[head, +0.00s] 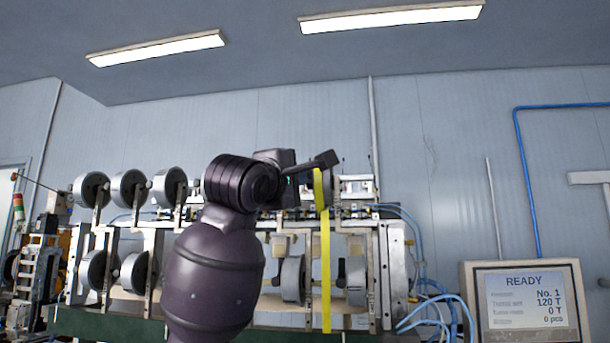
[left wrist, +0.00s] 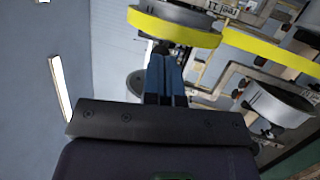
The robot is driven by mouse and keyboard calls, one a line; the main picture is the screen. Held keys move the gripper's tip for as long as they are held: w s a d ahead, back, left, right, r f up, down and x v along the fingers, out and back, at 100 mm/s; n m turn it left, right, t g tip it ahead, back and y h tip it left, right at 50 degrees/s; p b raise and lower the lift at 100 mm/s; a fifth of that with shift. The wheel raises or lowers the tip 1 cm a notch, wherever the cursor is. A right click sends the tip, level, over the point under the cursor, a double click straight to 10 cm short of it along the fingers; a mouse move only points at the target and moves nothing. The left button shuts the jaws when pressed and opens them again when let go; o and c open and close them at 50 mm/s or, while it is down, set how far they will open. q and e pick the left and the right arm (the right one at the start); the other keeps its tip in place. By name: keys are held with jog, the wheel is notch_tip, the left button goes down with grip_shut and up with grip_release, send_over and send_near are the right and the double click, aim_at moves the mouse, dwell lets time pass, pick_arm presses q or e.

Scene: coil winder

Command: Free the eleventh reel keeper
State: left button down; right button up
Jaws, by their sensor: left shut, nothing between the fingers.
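My left gripper (head: 312,165) is raised in front of the upper right of the winder in the head view. In the left wrist view its blue fingers (left wrist: 164,66) are shut and empty, with their tips close below a grey reel wrapped in yellow (left wrist: 172,26). I cannot tell whether they touch it. An upside-down label reading "reel 11" (left wrist: 226,9) is beside that reel. A yellow strip (head: 325,265) hangs straight down past my gripper. The eleventh reel's keeper cannot be made out; my gripper and arm hide much of that spot. My right gripper is not in view.
Several grey reels (head: 91,189) stand in upper and lower rows on the winder's frame (head: 385,270). Another grey reel (left wrist: 278,104) sits near my gripper in the wrist view. Blue hoses (head: 440,305) and a screen reading READY (head: 522,300) are at the right.

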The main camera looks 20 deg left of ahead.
pick_arm(q)
jog(key=shift+w+a, duration=0.2)
jog(key=shift+w, duration=0.6)
jog(key=shift+s, duration=0.1)
jog(key=s+b, duration=0.1)
jog(key=s, duration=0.8)
jog(key=shift+d+b, duration=0.15)
jog(key=shift+b, duration=0.25)
dwell(0.8)
